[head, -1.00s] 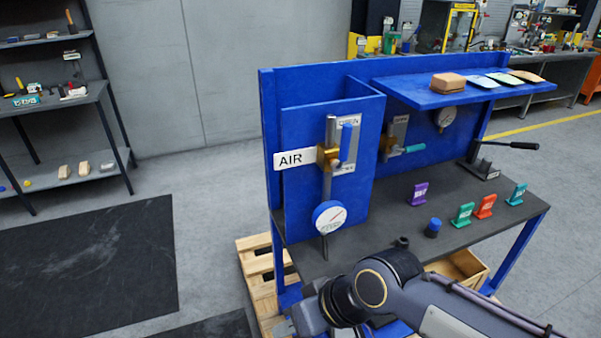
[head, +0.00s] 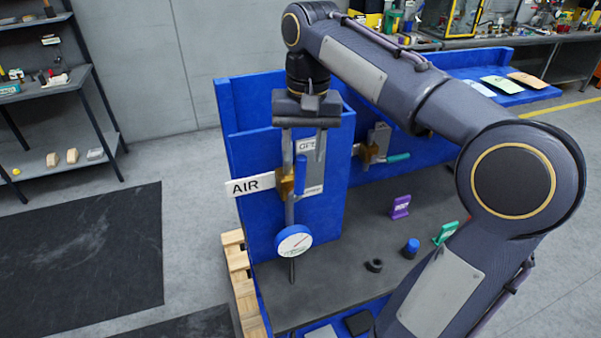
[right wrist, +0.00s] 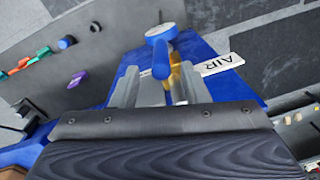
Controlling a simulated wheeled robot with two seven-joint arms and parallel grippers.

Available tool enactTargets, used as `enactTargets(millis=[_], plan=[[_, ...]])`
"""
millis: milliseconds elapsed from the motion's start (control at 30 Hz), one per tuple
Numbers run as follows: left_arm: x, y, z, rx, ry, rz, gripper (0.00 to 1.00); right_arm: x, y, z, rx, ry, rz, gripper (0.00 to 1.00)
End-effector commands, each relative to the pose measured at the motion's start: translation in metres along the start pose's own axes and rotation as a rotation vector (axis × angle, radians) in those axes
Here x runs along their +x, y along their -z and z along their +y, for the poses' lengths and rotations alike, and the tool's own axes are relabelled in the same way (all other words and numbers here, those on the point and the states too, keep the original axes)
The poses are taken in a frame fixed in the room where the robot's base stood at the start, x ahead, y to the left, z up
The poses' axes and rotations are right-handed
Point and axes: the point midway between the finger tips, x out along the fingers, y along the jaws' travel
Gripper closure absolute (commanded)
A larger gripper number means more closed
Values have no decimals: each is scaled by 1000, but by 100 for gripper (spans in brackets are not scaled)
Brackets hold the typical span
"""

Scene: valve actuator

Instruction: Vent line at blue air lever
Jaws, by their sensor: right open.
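The blue air lever (head: 301,174) stands upright beside a brass valve body (head: 285,185) on a vertical pipe, next to the white AIR label (head: 244,186). A round dial gauge (head: 293,241) sits below it. My right gripper (head: 303,158) points down from above, open, with its fingertips close to the lever's top. In the right wrist view the lever (right wrist: 161,60) shows between the two spread fingers (right wrist: 158,78), with the AIR label (right wrist: 217,65) to the right. I cannot tell whether either finger touches the lever. My left gripper is not in view.
The blue panel (head: 256,150) stands behind the valve. A purple tag (head: 401,206), a blue-capped part (head: 411,247) and a black ring (head: 374,265) stand on the dark bench top (head: 330,270).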

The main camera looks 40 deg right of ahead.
Motion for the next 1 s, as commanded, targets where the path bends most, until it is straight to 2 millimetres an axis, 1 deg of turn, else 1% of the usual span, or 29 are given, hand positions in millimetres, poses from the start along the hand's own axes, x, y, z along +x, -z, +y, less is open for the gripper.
enactTargets(millis=[300, 400, 500, 600, 833, 1000], plan=[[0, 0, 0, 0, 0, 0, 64, 49, -1, 1, 0, -2, -5, 59], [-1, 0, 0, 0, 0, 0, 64, 61, -1, 0, -1, -1, -3, 59], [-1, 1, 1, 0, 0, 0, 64, 70, -1, 0, -1, 0, -2, 59], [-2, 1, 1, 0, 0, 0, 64, 73, -1, 0, -1, 1, -1, 59], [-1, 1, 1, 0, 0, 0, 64, 74, 0, 0, -1, 1, 0, 59], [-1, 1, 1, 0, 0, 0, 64, 74, 0, 0, -1, 1, 0, 81]])
